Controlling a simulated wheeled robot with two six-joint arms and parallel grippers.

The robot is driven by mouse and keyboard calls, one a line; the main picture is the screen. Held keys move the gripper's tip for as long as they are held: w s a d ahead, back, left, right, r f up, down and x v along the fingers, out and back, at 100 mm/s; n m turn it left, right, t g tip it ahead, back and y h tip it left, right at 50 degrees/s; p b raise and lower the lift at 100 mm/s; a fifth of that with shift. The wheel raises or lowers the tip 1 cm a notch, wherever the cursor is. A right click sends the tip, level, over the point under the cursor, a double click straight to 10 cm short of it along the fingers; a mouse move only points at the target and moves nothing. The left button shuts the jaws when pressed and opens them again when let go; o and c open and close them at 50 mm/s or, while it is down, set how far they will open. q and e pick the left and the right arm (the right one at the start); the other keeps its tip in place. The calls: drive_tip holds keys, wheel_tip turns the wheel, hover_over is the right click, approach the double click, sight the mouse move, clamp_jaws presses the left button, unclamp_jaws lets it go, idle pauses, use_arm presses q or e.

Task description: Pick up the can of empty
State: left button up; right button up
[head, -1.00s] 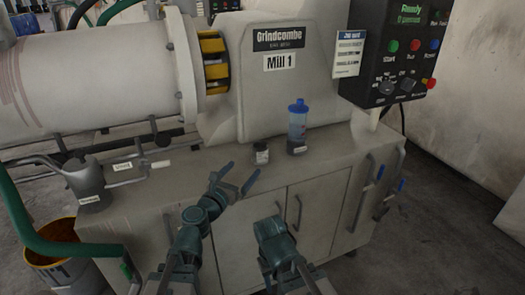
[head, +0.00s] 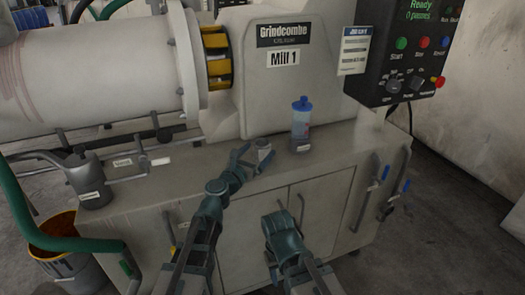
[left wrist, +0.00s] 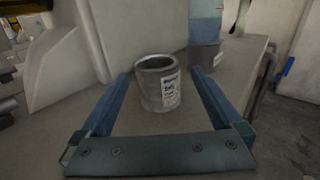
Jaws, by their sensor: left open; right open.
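A small grey can (head: 262,144) with an open top and a white label stands upright on the mill's bench top. In the left wrist view the can (left wrist: 157,84) is between the two fingers, and its label text is too blurred to read fully. My left gripper (head: 250,152) is open around the can, with a finger on either side; a gap shows at the right finger in the wrist view (left wrist: 160,88). My right gripper (head: 281,222) is low in front of the cabinet doors, away from the can; its fingers are hard to make out.
A blue-capped bottle (head: 301,124) stands just right of the can. The mill housing (head: 290,85) rises behind, and a control box (head: 412,50) hangs at the right. The bench right of the bottle is clear.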

sight(258, 149)
use_arm(q)
drive_tip(key=x, duration=0.4)
drive_tip(key=shift+a, duration=0.2)
drive_tip(key=shift+w+d, duration=0.1)
drive_tip(key=shift+w, duration=0.05)
drive_tip(key=shift+c, duration=0.2)
use_arm(e)
drive_tip(key=shift+w+d+r, duration=0.1)
drive_tip(key=shift+w, duration=0.25)
use_arm(q)
drive_tip(key=c, duration=1.3)
drive_tip(key=shift+r, duration=0.2)
use_arm(e)
drive_tip(key=shift+r, duration=0.1)
